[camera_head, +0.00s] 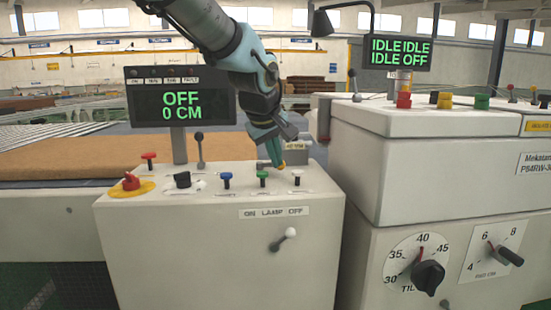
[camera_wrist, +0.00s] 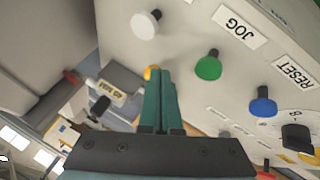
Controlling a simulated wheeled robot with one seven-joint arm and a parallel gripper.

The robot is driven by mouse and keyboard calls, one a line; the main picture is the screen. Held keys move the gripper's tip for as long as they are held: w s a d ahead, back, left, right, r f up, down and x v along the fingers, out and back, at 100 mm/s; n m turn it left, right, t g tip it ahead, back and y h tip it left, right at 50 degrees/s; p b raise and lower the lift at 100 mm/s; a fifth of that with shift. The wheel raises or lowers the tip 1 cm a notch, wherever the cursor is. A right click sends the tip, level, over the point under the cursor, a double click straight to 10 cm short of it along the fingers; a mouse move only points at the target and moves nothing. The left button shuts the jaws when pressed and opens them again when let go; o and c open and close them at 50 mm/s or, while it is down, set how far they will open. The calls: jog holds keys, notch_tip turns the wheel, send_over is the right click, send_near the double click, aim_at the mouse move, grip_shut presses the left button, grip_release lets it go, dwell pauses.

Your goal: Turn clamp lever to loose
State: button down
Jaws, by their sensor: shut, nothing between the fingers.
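My gripper (camera_head: 277,160) is shut and points down at the back right of the console top, behind the green and white buttons. In the wrist view its teal fingers (camera_wrist: 160,72) lie together with nothing between them. A small yellow piece (camera_wrist: 152,73) shows right at the fingertips; I cannot tell if they touch it. A grey block (camera_head: 297,157) with a pale label stands just right of the fingers; in the wrist view the grey block (camera_wrist: 122,80) carries a label too small to read. I cannot tell for sure which part is the clamp lever; the fingers hide some of this spot.
A display (camera_head: 180,97) reads OFF, 0 CM. A taller machine (camera_head: 430,170) stands close on the right.

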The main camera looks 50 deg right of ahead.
jog(key=v, duration=1)
jog(key=shift+a+r, duration=0.15)
jog(key=shift+r, duration=0.25)
jog(key=shift+s, duration=0.1)
